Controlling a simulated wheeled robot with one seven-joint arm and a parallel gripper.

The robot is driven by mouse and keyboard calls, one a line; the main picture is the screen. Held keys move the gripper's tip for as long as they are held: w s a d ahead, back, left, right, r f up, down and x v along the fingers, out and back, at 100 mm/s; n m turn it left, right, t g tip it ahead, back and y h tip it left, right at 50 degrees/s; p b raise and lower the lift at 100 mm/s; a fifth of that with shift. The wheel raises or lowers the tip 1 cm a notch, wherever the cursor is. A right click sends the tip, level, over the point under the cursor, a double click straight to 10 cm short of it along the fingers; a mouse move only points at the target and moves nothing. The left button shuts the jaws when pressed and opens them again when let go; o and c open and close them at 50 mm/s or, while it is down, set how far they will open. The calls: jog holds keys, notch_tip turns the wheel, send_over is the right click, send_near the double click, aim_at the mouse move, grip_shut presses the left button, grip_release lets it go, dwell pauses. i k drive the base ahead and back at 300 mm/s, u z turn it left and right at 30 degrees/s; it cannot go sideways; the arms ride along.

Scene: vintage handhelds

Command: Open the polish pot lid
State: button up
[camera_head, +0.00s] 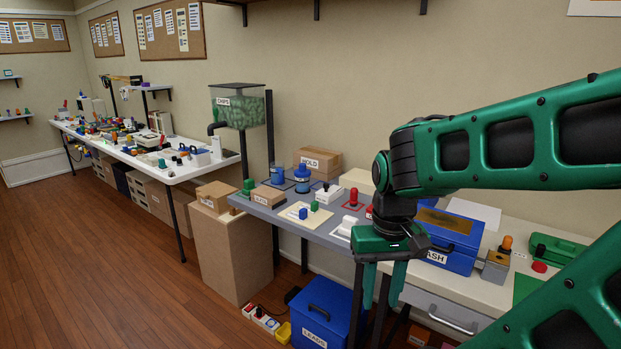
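Two small blue pots stand side by side at the back of the grey-topped bench (262,208): a left one (277,175) and a right one (302,179) with a blue top. Their labels are too small to read, so I cannot tell whether either is the polish pot or whether a lid is closed. My gripper (382,286) points down in front of the bench's right end, to the right of and nearer than the pots. Its fingers are apart with nothing seen between them.
Cardboard boxes (317,157) stand behind the pots, and another box (268,194) is in front. A red-knobbed item (353,199) is right of them. A blue bin (322,309) is on the floor.

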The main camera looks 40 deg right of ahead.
aim_at(325, 191)
jog(key=z, duration=0.2)
jog(key=i, duration=1.45)
jog(key=z, duration=0.2)
